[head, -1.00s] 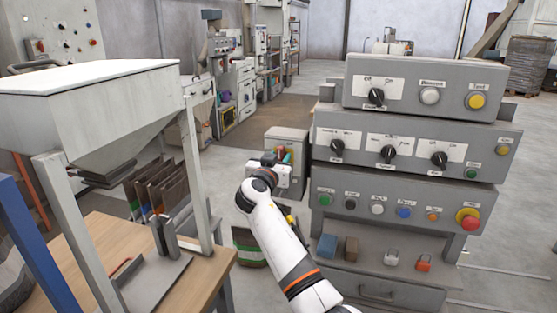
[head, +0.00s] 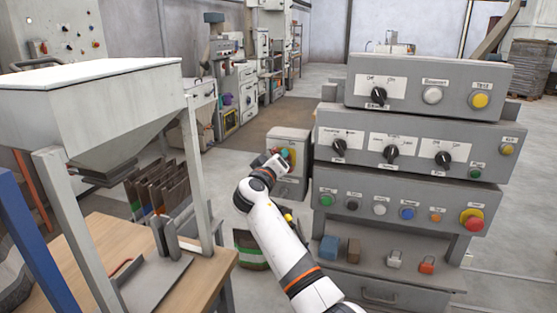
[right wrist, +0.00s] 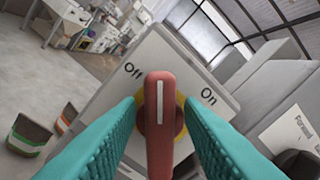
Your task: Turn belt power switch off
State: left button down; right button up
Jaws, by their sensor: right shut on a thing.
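The belt power switch is a red rotary handle (right wrist: 160,115) with a white line and a yellow ring behind it. It sits on a light plate (right wrist: 205,75) marked Off and On. My right gripper (right wrist: 160,130) is shut on the handle, with a teal finger on each side. In the right wrist view the white line points between the two labels, nearer Off. In the head view my right gripper (head: 285,158) is at the small grey box (head: 290,185) left of the console, and it partly hides the switch. My left gripper is not in view.
A tiered grey console (head: 400,185) with several knobs and buttons stands close on the right. A hopper (head: 100,100) on a frame and a wooden table (head: 100,235) are on the left. A striped bag (head: 250,250) stands on the floor near my right arm.

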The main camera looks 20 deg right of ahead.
jog(key=shift+w+a+f+n+p, duration=0.15)
jog(key=shift+n+p, duration=0.4)
jog(key=shift+n, duration=1)
jog(key=shift+s+f+n+p, duration=0.15)
jog(key=shift+n+p, duration=0.45)
jog(key=shift+n, duration=1)
jog(key=shift+w+a+f+n+p, duration=0.1)
jog(key=shift+f+n+p, duration=0.3)
jog(key=shift+n, duration=1.15)
jog(key=shift+r, duration=0.1)
jog(key=o, duration=0.6)
jog(key=shift+o, duration=0.2)
jog(key=b+v, duration=0.2)
jog(key=v, duration=1)
